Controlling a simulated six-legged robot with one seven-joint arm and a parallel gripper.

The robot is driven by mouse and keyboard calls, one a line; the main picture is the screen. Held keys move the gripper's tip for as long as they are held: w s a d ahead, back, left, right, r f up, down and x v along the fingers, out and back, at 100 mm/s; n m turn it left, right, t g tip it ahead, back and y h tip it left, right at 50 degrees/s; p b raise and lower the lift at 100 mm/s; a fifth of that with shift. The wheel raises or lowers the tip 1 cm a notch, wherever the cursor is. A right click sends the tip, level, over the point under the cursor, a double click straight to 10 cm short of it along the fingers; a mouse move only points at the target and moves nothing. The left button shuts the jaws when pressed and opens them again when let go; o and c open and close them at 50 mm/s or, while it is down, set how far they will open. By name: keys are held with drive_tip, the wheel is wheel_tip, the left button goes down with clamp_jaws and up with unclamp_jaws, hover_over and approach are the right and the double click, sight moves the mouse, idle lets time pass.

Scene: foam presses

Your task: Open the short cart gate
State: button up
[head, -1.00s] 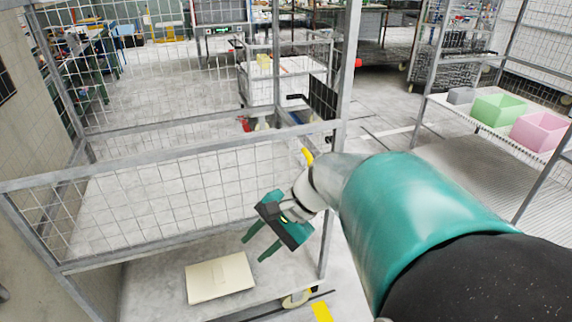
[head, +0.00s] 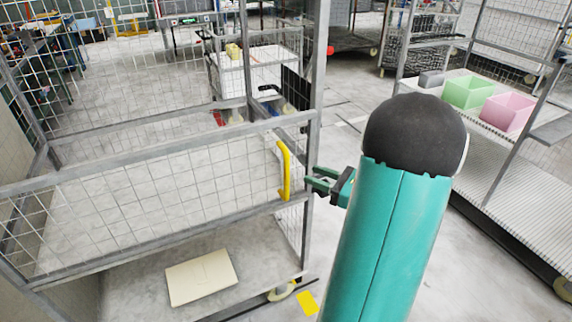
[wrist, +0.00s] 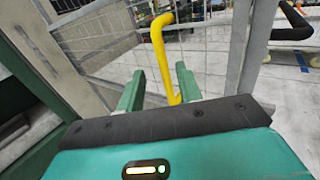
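The short cart gate (head: 150,192) is a low grey-framed mesh panel across the cart's front, upright and in line with the corner post. Its yellow handle (head: 285,170) is a vertical bar at the gate's right end. My gripper (head: 314,180) is just right of the post and handle, fingers pointing left toward it. In the wrist view, my gripper (wrist: 160,90) has its two green fingers spread apart, and the handle (wrist: 160,55) shows upright between them and ahead. I cannot tell how deep the handle lies between the fingers. Nothing is gripped.
The cart's grey corner post (head: 314,90) stands close to my gripper. A flat cream board (head: 201,277) lies on the cart's lower deck. A shelf cart with a green bin (head: 468,92) and a pink bin (head: 507,111) stands at right.

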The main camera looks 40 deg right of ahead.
drive_tip(key=x, duration=0.9)
drive_tip(key=shift+w, duration=0.35)
drive_tip(key=shift+a, duration=0.15)
clamp_jaws()
